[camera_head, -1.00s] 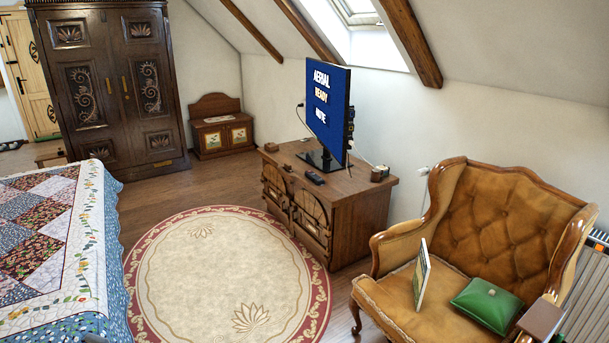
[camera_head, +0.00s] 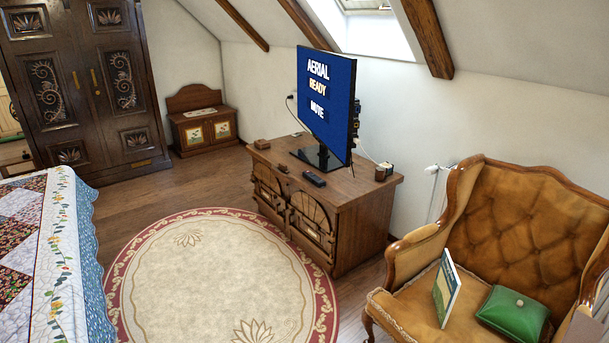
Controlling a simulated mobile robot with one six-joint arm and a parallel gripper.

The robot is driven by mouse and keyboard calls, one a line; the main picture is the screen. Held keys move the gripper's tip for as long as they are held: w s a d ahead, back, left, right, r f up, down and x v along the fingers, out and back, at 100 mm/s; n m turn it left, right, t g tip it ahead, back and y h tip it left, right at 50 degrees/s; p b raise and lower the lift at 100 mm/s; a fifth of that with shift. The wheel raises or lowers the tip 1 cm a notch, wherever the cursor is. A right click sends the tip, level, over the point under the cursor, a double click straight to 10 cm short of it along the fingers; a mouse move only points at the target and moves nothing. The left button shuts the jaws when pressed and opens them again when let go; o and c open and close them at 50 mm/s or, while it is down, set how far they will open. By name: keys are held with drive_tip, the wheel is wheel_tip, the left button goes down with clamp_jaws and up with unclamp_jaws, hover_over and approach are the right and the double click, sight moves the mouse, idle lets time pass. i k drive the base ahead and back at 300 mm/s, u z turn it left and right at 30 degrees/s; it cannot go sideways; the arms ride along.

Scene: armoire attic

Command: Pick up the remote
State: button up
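A small dark remote (camera_head: 314,179) lies on top of the wooden TV cabinet (camera_head: 356,195), in front of the TV's stand. A television (camera_head: 327,105) with a blue screen reading "AERIAL READY MOTE" or similar stands on the cabinet behind the remote. My gripper is not in view in the head view.
A round cream and red rug (camera_head: 215,280) covers open floor before the cabinet. A tan armchair (camera_head: 520,215) with a book (camera_head: 446,288) and a green cushion-like object (camera_head: 513,311) stands at right. A quilted bed (camera_head: 75,250) is at left. Small boxes (camera_head: 383,171) sit on the cabinet.

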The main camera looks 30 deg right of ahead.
sight(318, 180)
drive_tip(key=i, duration=2.25)
drive_tip(key=u, duration=1.05)
drive_tip(key=k, duration=0.15)
drive_tip(key=z, duration=2.95)
drive_tip(key=i, duration=0.3)
drive_tip(key=u, duration=0.05)
